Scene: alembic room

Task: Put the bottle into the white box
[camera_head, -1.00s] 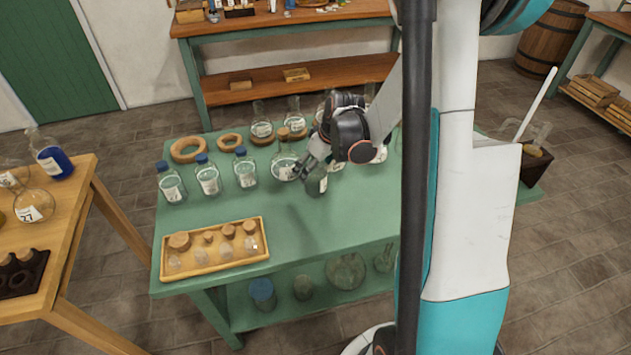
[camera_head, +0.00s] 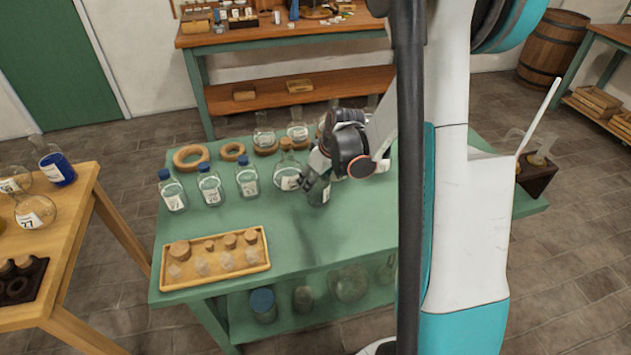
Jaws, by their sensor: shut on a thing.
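My gripper (camera_head: 314,182) is over the middle of the green table, shut on a small greenish glass bottle (camera_head: 321,194) with a pale label. The bottle looks close to upright; its upper part is hidden by the fingers. I cannot tell for certain whether its base is clear of the table. A corked flask (camera_head: 288,172) stands just left of my gripper. I see no white box in this view; my own arm and column cover much of the right side.
Several blue-capped bottles (camera_head: 210,186) stand at the left of the green table (camera_head: 300,238). A wooden tray (camera_head: 240,275) of corks and stoppers lies at its front left. Cork rings and flasks fill the back. The table's front middle is clear. A wooden table (camera_head: 62,260) stands left.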

